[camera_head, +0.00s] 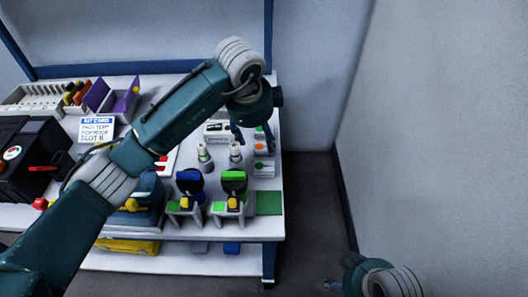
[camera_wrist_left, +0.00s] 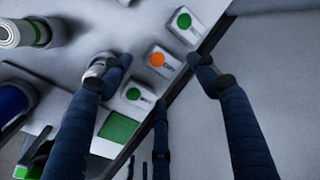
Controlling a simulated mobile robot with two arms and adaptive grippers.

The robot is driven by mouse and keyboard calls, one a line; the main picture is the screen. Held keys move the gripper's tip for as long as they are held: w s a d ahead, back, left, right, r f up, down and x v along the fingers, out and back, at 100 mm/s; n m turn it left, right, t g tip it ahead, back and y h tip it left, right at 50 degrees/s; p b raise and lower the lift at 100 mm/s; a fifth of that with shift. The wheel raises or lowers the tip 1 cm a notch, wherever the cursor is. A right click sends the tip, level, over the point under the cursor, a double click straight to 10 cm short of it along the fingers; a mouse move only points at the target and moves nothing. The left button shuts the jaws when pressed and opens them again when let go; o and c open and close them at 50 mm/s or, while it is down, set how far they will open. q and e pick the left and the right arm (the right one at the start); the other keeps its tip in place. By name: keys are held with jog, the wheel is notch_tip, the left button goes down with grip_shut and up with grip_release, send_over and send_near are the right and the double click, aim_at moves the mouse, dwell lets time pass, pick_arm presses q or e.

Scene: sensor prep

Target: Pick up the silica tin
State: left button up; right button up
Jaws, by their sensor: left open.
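Three small white tins stand in a row near the table's right edge. One has an orange dot (camera_head: 264,148), and it also shows in the left wrist view (camera_wrist_left: 162,60). One has a green dot nearer the front (camera_head: 264,169), seen also in the wrist view (camera_wrist_left: 136,95). Another green-dotted one is farther back (camera_wrist_left: 185,22). The labels are too small to read, so I cannot tell which is the silica tin. My left gripper (camera_head: 252,135) is open above the row, its fingers spread around the orange-dotted tin in the wrist view. My right gripper (camera_head: 336,286) is low at the bottom right, mostly out of frame.
Two bottles (camera_head: 205,158) (camera_head: 236,155) stand just left of the tins. Blue- and green-topped devices on stands (camera_head: 190,185) (camera_head: 233,185) are in front, beside a green mat (camera_head: 268,203). A black case (camera_head: 30,160) is at left. Bare floor lies right of the table.

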aim_at(263, 148)
pick_arm(q)
jog(key=x, duration=0.2)
jog(key=b+x, duration=0.1)
jog(key=x, duration=0.3)
jog(key=shift+s+d+f, duration=0.1)
jog(key=shift+d+f, duration=0.25)
jog(key=shift+r, duration=0.1)
jog(key=shift+c, duration=0.3)
jog(key=c, duration=1)
